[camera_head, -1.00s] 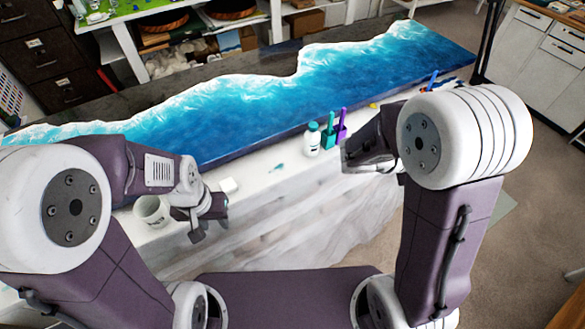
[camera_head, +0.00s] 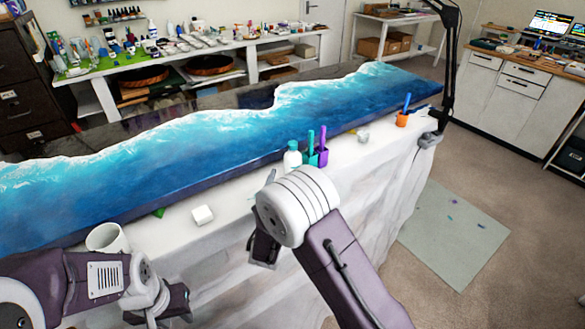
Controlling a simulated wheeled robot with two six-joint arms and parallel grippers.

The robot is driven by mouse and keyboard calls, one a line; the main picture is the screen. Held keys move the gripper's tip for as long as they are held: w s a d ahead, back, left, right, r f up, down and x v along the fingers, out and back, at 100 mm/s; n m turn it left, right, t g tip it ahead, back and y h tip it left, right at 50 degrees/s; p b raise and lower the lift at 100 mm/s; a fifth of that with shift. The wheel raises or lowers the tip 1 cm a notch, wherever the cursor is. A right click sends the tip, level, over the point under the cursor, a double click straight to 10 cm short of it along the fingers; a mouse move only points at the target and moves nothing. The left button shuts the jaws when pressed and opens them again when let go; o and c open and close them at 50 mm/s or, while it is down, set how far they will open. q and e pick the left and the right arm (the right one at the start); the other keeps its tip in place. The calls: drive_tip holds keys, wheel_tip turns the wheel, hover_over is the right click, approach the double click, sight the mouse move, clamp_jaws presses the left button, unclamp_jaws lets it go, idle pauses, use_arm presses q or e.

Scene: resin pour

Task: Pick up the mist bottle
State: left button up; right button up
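A small white bottle with a teal cap (camera_head: 292,158) stands upright near the slab's front edge, beside the cups; I cannot tell whether it is the mist bottle. Another white bottle with a dark top (camera_head: 152,29) stands on the back table. My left gripper (camera_head: 162,309) is low at the left, below the white mug, with its fingers apart and nothing seen between them. My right gripper (camera_head: 263,249) hangs in front of the table, below and left of the teal-capped bottle. My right arm partly hides it, so its opening does not show.
A teal cup (camera_head: 310,157) and a purple cup (camera_head: 323,157) with sticks stand right of the bottle. A white mug (camera_head: 106,238), a white block (camera_head: 202,215), a clear cup (camera_head: 363,136) and an orange cup (camera_head: 402,119) line the table. The blue slab (camera_head: 215,145) lies behind.

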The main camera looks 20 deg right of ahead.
sight(291, 169)
drive_tip(key=x, duration=0.5)
drive_tip(key=shift+d, duration=0.15)
drive_tip(key=shift+s+r, duration=0.1)
drive_tip(key=c, duration=1.4)
clamp_jaws()
drive_tip(key=shift+r, duration=0.15)
